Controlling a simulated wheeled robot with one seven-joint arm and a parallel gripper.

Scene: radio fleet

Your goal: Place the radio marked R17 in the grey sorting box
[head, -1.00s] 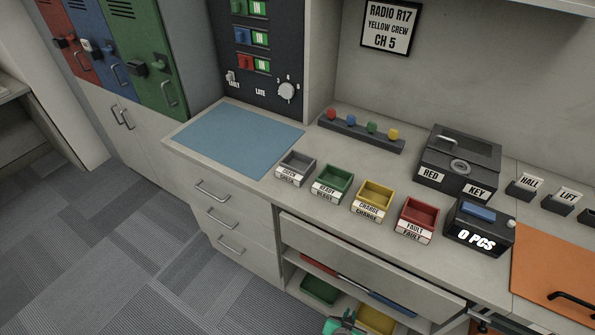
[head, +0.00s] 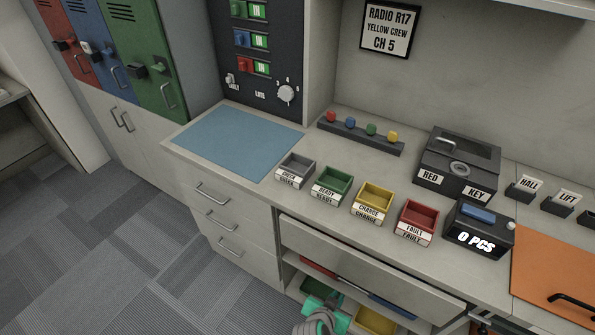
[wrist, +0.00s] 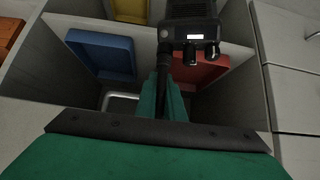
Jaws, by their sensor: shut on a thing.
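A black radio (wrist: 188,28) with two knobs, an antenna and a small white label shows at the top of the wrist view. The label is too small to read. My gripper (wrist: 165,98) has green fingers close together around the radio's antenna end; the exact contact is hard to see. In the head view my gripper (head: 322,312) is low at the bottom edge, before the open shelf, and the radio cannot be made out there. The grey sorting box (head: 297,164), with a white label, stands on the counter, leftmost in the row, and looks empty.
Green (head: 333,182), yellow (head: 374,198) and red (head: 418,216) boxes stand right of the grey one. The blue mat (head: 238,143) is clear. A wall sign (head: 387,27) reads RADIO R17, YELLOW CREW, CH 5.

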